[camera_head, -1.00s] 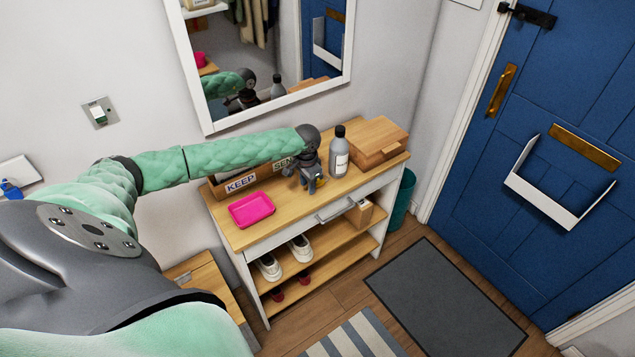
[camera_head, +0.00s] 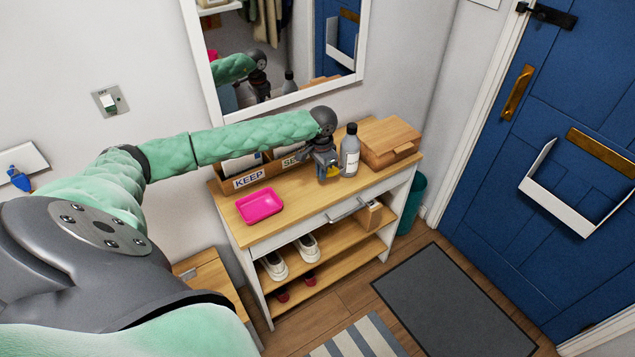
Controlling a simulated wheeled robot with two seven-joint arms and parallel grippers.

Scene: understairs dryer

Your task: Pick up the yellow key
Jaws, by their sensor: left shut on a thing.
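My left gripper (camera_head: 328,175) reaches from the left over the top of the wooden console (camera_head: 292,207). It is shut on the yellow key (camera_head: 333,171), of which only a small yellow patch shows at the fingers. The rest of the key is hidden by the gripper. I cannot tell exactly how far the fingers are above the console top. My right gripper is not in view.
A grey bottle (camera_head: 350,154) stands close to the right of the gripper, with a wooden box (camera_head: 389,145) beyond it. A pink tray (camera_head: 260,206) and a KEEP-labelled organiser (camera_head: 249,179) are to the left. The front middle of the console top is clear.

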